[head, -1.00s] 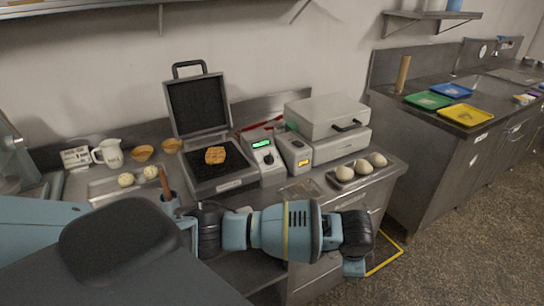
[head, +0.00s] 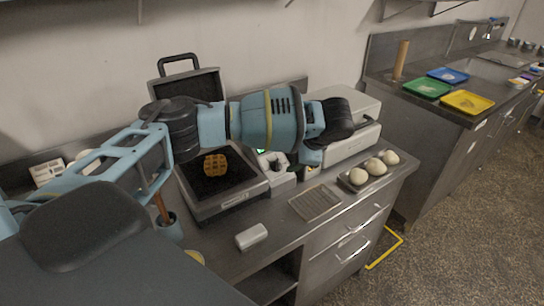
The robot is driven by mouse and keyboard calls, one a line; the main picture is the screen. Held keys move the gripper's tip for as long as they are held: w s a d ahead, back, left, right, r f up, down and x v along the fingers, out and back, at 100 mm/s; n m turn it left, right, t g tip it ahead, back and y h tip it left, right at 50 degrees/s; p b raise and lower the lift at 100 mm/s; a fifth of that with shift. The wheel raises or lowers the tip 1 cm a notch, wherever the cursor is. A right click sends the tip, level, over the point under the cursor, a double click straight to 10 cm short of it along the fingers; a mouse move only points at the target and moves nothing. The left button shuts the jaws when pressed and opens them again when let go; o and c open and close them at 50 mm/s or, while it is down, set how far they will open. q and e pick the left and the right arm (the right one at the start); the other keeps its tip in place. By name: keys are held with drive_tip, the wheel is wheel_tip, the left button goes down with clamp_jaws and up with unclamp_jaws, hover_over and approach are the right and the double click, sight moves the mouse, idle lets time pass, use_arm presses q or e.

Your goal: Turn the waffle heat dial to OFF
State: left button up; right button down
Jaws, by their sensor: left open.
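The waffle maker (head: 222,203) stands open on the counter with a waffle (head: 215,165) on its dark lower plate. To its right is a pale control box (head: 281,181) with a green display and a dark round dial (head: 277,164). My arm covers part of the box, and I cannot read the dial's setting. My left gripper (head: 311,158) is open and points down just right of the dial, with no visible contact. Its fingertips are small and partly lost against the second unit behind. My right gripper is not in view.
A tray with three dough balls (head: 368,172) sits at the counter's right end. A flat grate (head: 315,202) and a small silver block (head: 251,237) lie along the front. The waffle maker's raised lid (head: 208,83) stands behind my arm.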

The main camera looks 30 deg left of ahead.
sight(279, 164)
use_arm(q)
drive_tip(key=shift+a+r, duration=0.1)
drive_tip(key=shift+r, duration=0.1)
drive_tip(key=shift+x, duration=3.85)
drive_tip(key=c, duration=1)
